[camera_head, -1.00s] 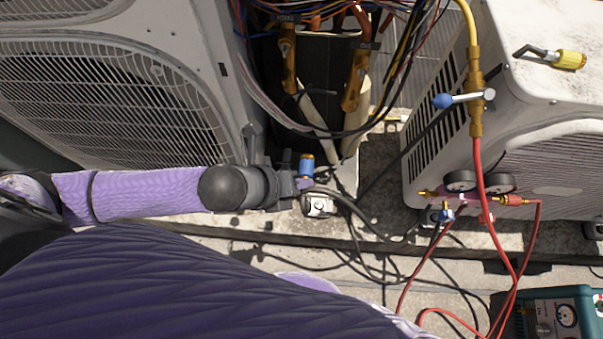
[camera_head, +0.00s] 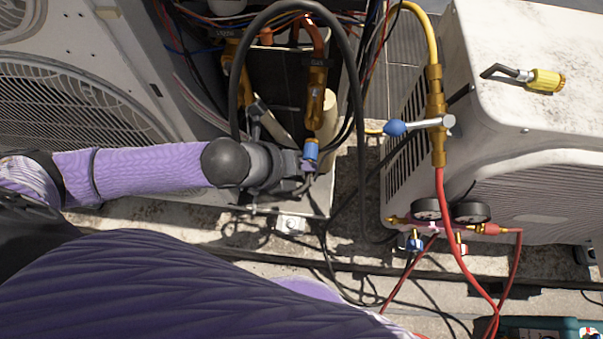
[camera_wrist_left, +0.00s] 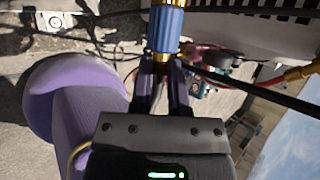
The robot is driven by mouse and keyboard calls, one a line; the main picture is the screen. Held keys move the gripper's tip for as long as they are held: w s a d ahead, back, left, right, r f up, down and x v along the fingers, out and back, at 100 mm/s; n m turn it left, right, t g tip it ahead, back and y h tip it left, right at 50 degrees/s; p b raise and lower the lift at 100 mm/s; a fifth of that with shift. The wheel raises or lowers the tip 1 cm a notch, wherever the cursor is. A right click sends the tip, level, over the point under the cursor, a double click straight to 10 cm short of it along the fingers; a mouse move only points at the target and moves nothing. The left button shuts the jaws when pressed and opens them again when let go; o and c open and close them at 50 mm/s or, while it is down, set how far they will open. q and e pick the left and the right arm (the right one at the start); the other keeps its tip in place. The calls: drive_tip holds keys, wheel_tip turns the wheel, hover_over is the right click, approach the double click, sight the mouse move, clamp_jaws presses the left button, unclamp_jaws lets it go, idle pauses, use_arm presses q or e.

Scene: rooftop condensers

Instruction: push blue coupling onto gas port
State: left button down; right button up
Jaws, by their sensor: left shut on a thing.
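The blue coupling (camera_head: 311,150) is in my left gripper (camera_head: 306,167), which is shut on it. The coupling stands roughly upright just below the lower end of the brass gas port (camera_head: 316,92), roughly in line with it. From here I cannot tell whether they touch. In the left wrist view the coupling (camera_wrist_left: 166,30) rises from between the finger tips (camera_wrist_left: 166,62), with brass below its blue sleeve; its upper end is cut off by the frame edge. The right gripper is not in view.
A second brass valve (camera_head: 238,72) stands left of the gas port. A black hose (camera_head: 357,110) arches around both. The yellow hose (camera_head: 427,30), a blue-handled valve (camera_head: 397,128), gauges (camera_head: 470,212) and red hoses (camera_head: 455,240) are at the right, by the white condenser (camera_head: 540,120).

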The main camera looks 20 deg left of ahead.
use_arm(q)
drive_tip(key=shift+w+a, duration=0.2)
drive_tip(key=shift+w, duration=0.45)
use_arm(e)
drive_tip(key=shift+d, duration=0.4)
use_arm(q)
drive_tip(key=shift+r, duration=0.1)
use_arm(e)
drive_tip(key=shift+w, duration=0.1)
use_arm(q)
drive_tip(key=shift+p, duration=0.45)
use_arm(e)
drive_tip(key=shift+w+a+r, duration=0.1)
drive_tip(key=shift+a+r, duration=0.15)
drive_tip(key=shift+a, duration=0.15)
use_arm(q)
drive_tip(key=shift+w+a, duration=0.15)
drive_tip(key=shift+w, duration=0.2)
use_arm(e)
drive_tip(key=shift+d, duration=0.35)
